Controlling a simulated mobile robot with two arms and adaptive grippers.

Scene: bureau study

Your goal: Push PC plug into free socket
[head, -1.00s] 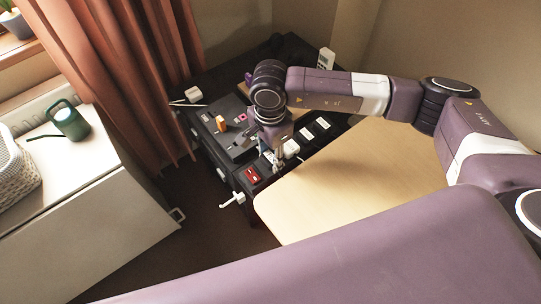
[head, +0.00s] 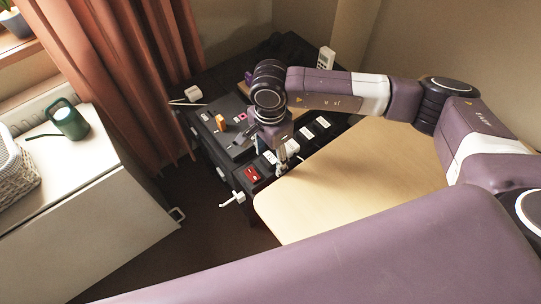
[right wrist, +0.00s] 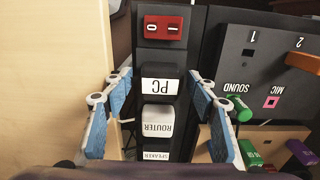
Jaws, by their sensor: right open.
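A black power strip (right wrist: 152,65) carries a red switch, a white PC label (right wrist: 161,86) and a white plug block marked ROUTER (right wrist: 157,119). The PC label looks flat; I cannot make out a separate PC plug there. My right gripper (right wrist: 160,92) is open above the strip, its blue pads on either side, with the ROUTER block between them and the PC label just ahead. In the head view, my right gripper (head: 283,165) points down at the desk's front edge. A white plug-like piece (head: 234,198) sticks out at the desk's left edge; I cannot tell what it is. My left gripper is out of view.
A dark panel (right wrist: 230,75) marked SOUND and MIC lies beside the strip, with an orange piece (right wrist: 302,62) and a green one (right wrist: 238,108) on it. The wooden desktop (head: 350,180) is clear.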

